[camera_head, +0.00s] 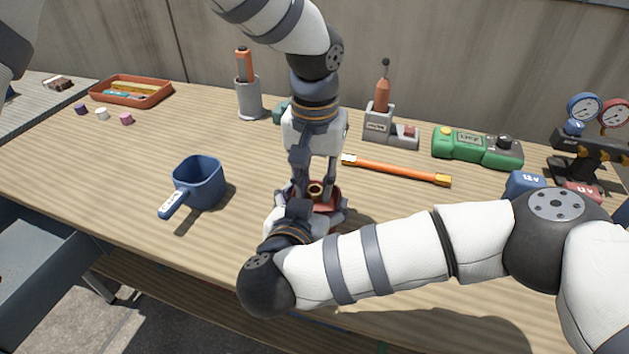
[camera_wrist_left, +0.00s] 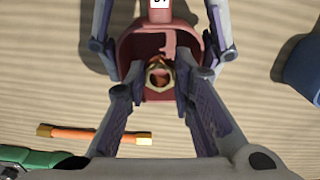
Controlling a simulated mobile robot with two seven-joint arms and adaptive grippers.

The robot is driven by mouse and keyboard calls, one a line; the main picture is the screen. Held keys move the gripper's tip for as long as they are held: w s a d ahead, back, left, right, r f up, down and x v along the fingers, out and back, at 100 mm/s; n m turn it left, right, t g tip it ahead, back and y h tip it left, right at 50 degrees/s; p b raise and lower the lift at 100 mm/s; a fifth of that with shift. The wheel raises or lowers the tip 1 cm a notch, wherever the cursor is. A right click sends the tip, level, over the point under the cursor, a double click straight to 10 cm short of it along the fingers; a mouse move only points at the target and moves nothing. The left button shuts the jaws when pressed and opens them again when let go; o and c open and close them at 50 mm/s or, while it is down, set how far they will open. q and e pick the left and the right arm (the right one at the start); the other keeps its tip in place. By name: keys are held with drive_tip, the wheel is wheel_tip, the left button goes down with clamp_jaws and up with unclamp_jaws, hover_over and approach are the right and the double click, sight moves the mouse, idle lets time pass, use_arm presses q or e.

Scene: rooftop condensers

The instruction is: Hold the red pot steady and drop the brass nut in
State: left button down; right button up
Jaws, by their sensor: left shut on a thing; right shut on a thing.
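The red pot (camera_head: 328,203) stands on the wooden bench, partly hidden by my grippers. Its labelled handle shows at the top of the left wrist view, with the pot's bowl (camera_wrist_left: 133,45) below it. My right gripper (camera_head: 312,208) is shut on the red pot, with a finger on either side. My left gripper (camera_wrist_left: 160,80) points down and is shut on the brass nut (camera_wrist_left: 160,73), a ring shape between its fingertips. The nut also shows in the head view (camera_head: 316,189), over the pot's opening. Its exact height there is unclear.
A blue pot (camera_head: 201,183) stands to the left. An orange bar (camera_head: 397,171) lies to the right. A red tray (camera_head: 131,91) sits far left.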

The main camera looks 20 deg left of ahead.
sight(315, 190)
use_arm(q)
drive_tip(key=shift+f, duration=0.4)
drive_tip(key=shift+f, duration=0.1)
drive_tip(key=shift+f, duration=0.4)
drive_tip(key=shift+f, duration=0.3)
idle(0.3)
drive_tip(key=c, duration=1.3)
unclamp_jaws()
wheel_tip(315, 190, up, 12)
use_arm(e)
drive_tip(key=o, duration=1)
